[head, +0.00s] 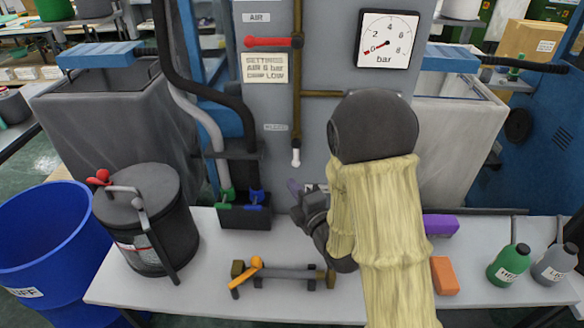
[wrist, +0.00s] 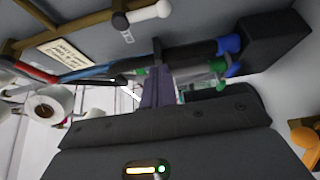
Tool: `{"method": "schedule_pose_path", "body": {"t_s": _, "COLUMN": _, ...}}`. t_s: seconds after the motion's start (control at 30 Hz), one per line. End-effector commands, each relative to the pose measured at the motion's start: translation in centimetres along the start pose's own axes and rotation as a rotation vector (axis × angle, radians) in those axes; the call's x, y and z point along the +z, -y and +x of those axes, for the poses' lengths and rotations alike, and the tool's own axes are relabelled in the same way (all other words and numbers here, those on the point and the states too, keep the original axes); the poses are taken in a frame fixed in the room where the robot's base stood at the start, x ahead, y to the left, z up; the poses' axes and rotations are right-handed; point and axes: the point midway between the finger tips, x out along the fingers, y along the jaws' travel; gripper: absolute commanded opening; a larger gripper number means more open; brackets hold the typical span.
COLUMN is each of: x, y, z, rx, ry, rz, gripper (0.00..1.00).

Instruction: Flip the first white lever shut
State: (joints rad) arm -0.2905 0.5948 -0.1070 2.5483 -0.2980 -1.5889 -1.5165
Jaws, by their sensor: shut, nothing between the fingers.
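One white lever (head: 295,157) shows in the head view, at the lower end of a brown pipe on the grey panel. It points straight down, in line with the pipe. In the wrist view the white lever (wrist: 150,12) is at the top, beside a dark round fitting. My gripper (head: 293,187) is below the lever in the head view, apart from it, above the bench. Its fingers (wrist: 156,78) are together and empty. My forearm hides part of the panel's right side. I cannot see a second white lever.
A red lever (head: 268,42) sits higher on the panel, near a pressure gauge (head: 387,40). An orange lever (head: 247,272) lies in front. A black canister (head: 146,219) stands at the left.

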Motion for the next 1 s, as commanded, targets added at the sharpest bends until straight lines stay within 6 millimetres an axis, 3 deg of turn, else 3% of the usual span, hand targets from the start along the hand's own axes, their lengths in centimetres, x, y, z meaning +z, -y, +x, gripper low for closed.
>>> {"method": "schedule_pose_path", "body": {"t_s": 0.33, "x": 0.0, "y": -0.2, "z": 0.9, "rx": 0.0, "ry": 0.0, "rz": 0.002, "gripper": 0.0}}
{"method": "schedule_pose_path", "body": {"t_s": 0.9, "x": 0.1, "y": -0.2, "z": 10.0, "rx": 0.001, "ry": 0.001, "rz": 0.003, "gripper": 0.0}}
{"method": "schedule_pose_path", "body": {"t_s": 1.0, "x": 1.7, "y": -0.1, "z": 9.5, "rx": -0.004, "ry": 0.006, "rz": 0.003, "gripper": 0.0}}
